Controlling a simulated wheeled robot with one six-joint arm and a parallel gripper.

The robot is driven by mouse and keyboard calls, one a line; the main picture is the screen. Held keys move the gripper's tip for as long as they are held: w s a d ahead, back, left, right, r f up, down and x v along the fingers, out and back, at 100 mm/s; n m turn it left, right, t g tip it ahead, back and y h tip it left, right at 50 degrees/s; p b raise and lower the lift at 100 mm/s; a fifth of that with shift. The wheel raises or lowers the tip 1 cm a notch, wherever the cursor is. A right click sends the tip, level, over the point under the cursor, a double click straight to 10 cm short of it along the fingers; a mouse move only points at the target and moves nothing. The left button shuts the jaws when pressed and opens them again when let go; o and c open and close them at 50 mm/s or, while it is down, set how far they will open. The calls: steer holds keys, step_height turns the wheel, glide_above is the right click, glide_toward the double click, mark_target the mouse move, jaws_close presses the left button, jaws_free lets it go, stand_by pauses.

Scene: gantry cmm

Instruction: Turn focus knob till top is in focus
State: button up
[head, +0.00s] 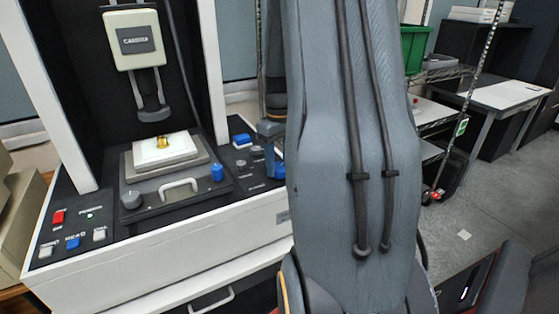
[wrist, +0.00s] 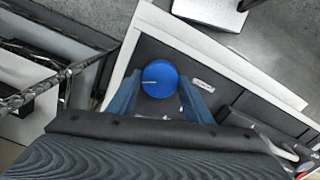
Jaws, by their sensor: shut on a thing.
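A round blue knob (wrist: 160,78) with a pale pointer line on its left side sits on the dark right-hand panel. A small white label beside it is too small to read, so I cannot confirm it is the focus knob. My gripper (wrist: 161,92) is shut on this knob, one finger on either side. In the head view my gripper (head: 271,145) points down at the right panel, and my arm partly hides it. A small gold part (head: 163,142) stands on a white plate on the stage, below the measuring head (head: 136,40). No focus picture is visible.
Red, white and blue buttons sit at front left. My arm covers the middle.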

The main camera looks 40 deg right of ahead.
steer(key=m+p, duration=0.1)
steer(key=m, duration=0.4)
steer(key=shift+m, duration=0.3)
steer(key=m+p, duration=0.1)
steer(key=m, duration=1.4)
steer(key=shift+m, duration=0.7)
steer(key=o, duration=1)
steer(key=shift+o, duration=0.2)
steer(key=shift+r, duration=0.15)
